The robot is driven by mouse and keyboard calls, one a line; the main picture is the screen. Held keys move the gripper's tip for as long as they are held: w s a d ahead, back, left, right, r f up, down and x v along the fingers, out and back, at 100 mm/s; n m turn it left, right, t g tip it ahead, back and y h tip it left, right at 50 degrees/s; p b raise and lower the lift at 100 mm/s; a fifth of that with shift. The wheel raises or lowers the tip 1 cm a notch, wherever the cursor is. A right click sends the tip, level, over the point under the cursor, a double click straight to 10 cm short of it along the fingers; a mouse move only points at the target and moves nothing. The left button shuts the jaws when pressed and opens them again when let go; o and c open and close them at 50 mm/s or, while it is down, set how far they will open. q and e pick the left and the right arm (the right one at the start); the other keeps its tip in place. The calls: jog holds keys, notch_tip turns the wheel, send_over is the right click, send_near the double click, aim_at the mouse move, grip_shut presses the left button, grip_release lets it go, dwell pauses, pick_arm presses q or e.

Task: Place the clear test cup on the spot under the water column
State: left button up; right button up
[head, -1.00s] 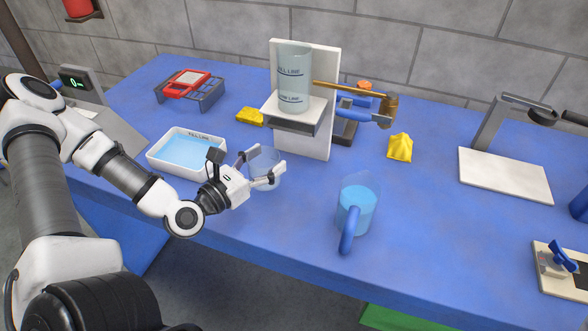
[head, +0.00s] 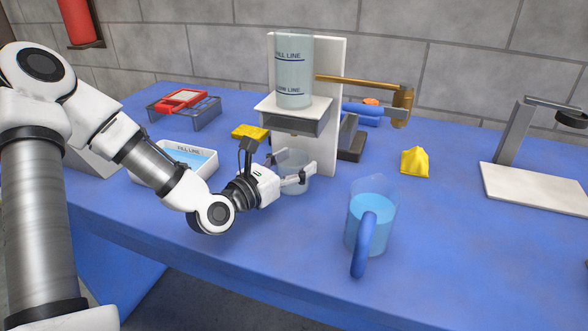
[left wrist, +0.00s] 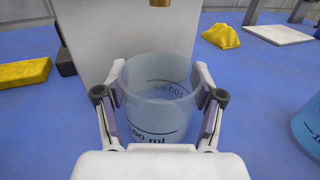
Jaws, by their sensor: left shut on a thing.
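The clear test cup (head: 292,172) stands upright in front of the water column's stand; its marked lines and an empty inside show in the left wrist view (left wrist: 157,110). My left gripper (head: 294,170) is shut on the cup, one finger on each side (left wrist: 160,95). The water column (head: 294,75) is a clear cylinder with fill lines on a white shelf and back board (head: 331,125). A brass outlet (left wrist: 160,3) shows at the top of the left wrist view, beyond the cup. The spot under the column is hidden by the cup and gripper. My right gripper is out of view.
A blue-handled jug of blue water (head: 367,230) stands to the right, near the front edge. A white water tray (head: 207,168) is behind my left arm.

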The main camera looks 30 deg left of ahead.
pick_arm(q)
jog(key=shift+s+d+f, duration=0.1)
jog(key=o, duration=1.2)
jog(key=shift+c, duration=0.2)
